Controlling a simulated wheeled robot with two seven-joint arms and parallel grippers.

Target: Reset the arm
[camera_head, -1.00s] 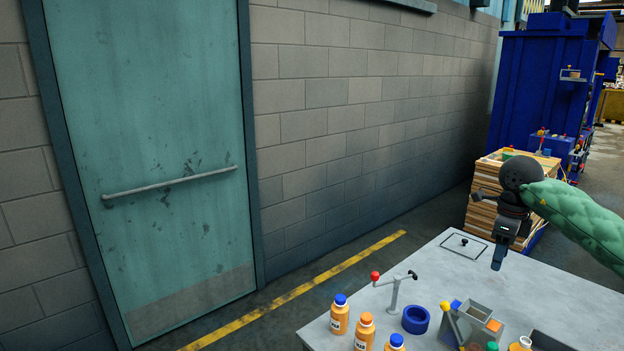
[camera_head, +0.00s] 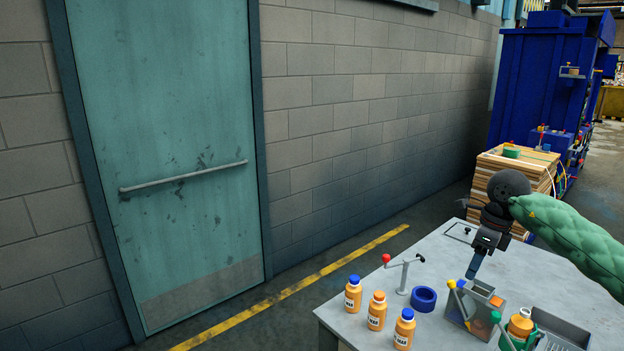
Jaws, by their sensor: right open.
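My right arm, in a green quilted sleeve, comes in from the right edge. Its black gripper (camera_head: 474,266) points down above the grey table (camera_head: 450,328), near the table's far side and behind a small grey box (camera_head: 476,301). The gripper shows small and side-on, and I see nothing between its fingers. My left gripper is outside the view.
Orange bottles (camera_head: 377,310) stand at the table's left edge. A wooden crate stack (camera_head: 515,166) stands behind the table.

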